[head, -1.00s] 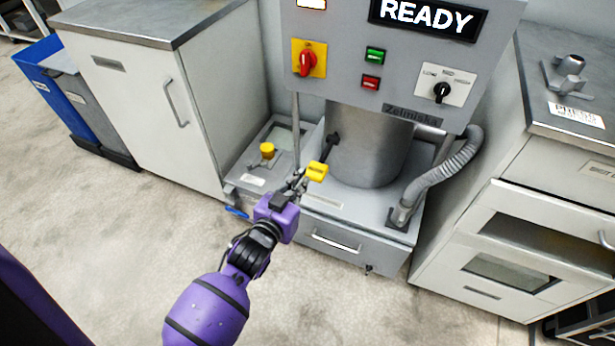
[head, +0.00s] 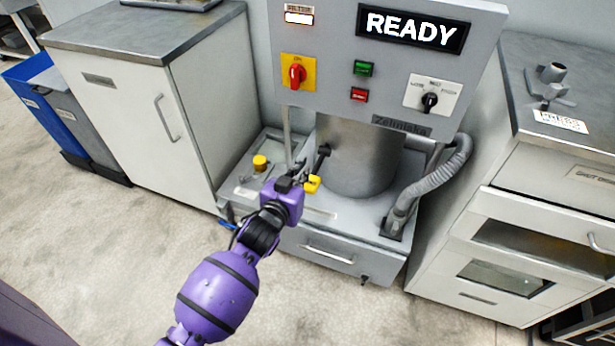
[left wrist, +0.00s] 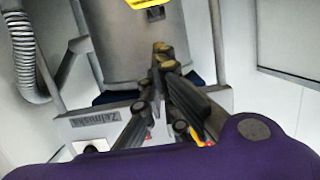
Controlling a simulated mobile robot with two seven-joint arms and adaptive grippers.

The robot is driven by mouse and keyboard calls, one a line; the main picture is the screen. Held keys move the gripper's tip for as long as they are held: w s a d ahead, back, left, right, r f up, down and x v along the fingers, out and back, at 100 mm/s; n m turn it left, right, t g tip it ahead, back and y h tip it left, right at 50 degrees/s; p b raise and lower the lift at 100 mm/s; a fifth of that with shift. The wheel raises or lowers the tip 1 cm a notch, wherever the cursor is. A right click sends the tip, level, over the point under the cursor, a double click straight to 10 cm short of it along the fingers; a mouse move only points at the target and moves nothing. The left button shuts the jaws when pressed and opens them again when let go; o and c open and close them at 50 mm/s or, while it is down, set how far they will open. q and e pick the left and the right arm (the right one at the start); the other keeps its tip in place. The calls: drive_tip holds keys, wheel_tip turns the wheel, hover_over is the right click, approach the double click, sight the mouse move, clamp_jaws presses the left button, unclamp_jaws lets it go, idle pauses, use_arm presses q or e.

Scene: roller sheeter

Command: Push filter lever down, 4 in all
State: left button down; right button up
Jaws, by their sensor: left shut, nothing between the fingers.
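The filter lever is a black arm (head: 322,152) on the front of the grey machine's cylinder, ending in a yellow handle (head: 313,184). The handle is partly hidden behind my left gripper (head: 299,168) in the head view. My left gripper is shut and empty, close beside the handle on its left; I cannot tell whether they touch. In the left wrist view, the shut fingertips (left wrist: 163,52) point toward the cylinder, and the yellow handle (left wrist: 142,4) shows at the top edge, apart from the tips in the picture. My right gripper is not in view.
The machine's display (head: 412,28) reads READY. A ribbed hose (head: 440,175) runs down the right side. A yellow knob (head: 260,162) stands on a low box at left. Cabinets (head: 140,100) flank the machine on both sides; the floor in front is open.

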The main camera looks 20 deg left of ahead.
sight(307, 187)
use_arm(q)
drive_tip(key=x, duration=0.3)
drive_tip(key=shift+w+f, duration=0.15)
drive_tip(key=shift+w, duration=0.25)
wheel_tip(307, 187, down, 3)
drive_tip(key=shift+s+r+b, duration=0.1)
drive_tip(key=shift+b, duration=0.4)
drive_tip(key=shift+f, duration=0.55)
